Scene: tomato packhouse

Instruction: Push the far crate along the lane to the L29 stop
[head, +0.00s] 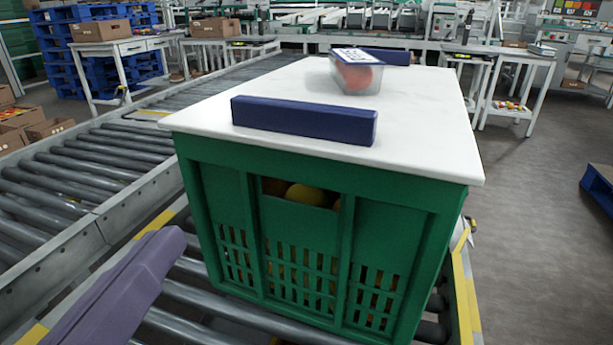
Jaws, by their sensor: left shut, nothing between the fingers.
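A green slatted crate (228,195) stands on the roller lane (205,300) in front of me. Round yellow and orange produce shows through its openings. A white board (420,125) covers its top. A dark blue bar (303,120) lies across the board's near part, and a clear punnet (357,75) of red produce stands farther back. No separate second crate and no readable L29 mark show. My left gripper (172,245), purple, reaches in from the lower left beside the crate's near left side, shut and empty; contact cannot be told. My right gripper is not in view.
A second roller conveyor (95,155) runs along the left. Yellow-striped edging (462,290) borders the lane on the right. A second blue bar (385,56) lies at the board's far end. White side tables (515,65) stand behind; open floor (540,200) lies right.

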